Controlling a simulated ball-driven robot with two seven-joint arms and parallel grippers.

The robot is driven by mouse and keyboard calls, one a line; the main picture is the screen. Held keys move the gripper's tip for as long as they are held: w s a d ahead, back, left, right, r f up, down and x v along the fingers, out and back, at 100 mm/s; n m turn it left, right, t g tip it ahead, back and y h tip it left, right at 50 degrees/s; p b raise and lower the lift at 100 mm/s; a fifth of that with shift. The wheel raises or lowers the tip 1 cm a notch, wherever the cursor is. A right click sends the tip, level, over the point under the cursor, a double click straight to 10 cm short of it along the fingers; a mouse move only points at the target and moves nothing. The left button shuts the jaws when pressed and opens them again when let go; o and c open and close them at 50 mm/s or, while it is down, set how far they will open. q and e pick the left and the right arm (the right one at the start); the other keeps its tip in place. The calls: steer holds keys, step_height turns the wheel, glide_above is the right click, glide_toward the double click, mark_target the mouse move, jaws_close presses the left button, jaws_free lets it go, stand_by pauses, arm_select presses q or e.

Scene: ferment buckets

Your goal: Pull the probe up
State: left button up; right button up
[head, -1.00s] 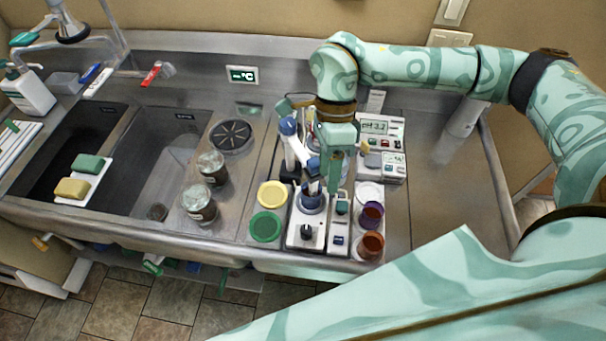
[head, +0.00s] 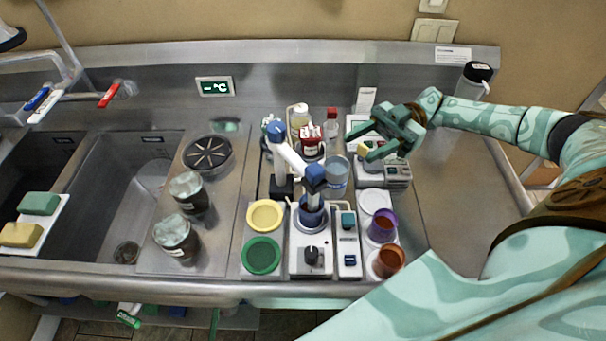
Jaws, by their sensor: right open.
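The probe holder (head: 290,157) is a white arm with blue joints on an upright post. Its blue end (head: 315,178) sits over a blue vessel (head: 311,216) on the white stirrer base (head: 302,262). The probe's lower part seems to be inside the vessel; its tip is hidden. My right gripper (head: 361,144) is open and empty. It is up and to the right of the probe, apart from it, with its fingers pointing left over the meter. My left gripper is not in view.
The pH meter (head: 397,173) stands partly behind my right gripper. A clear beaker (head: 337,172) and bottles crowd behind the probe. Yellow (head: 265,216) and green (head: 261,255) lids lie left; purple (head: 382,226) and orange (head: 389,261) cups stand right.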

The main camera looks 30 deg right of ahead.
steer(key=a+p, duration=0.1)
steer(key=a, duration=0.3)
steer(key=a+p, duration=0.1)
steer(key=a, duration=0.3)
steer(key=s+a+p, duration=0.1)
steer(key=a+p, duration=0.1)
steer(key=a, duration=0.3)
steer(key=shift+a+r, duration=0.1)
steer(key=shift+r, duration=0.05)
steer(key=shift+a, duration=0.5)
jaws_close()
step_height(320, 180, up, 6)
steer(key=p, duration=0.5)
glide_above(308, 176)
steer(key=shift+w+a, duration=0.1)
steer(key=shift+a, duration=0.05)
jaws_free()
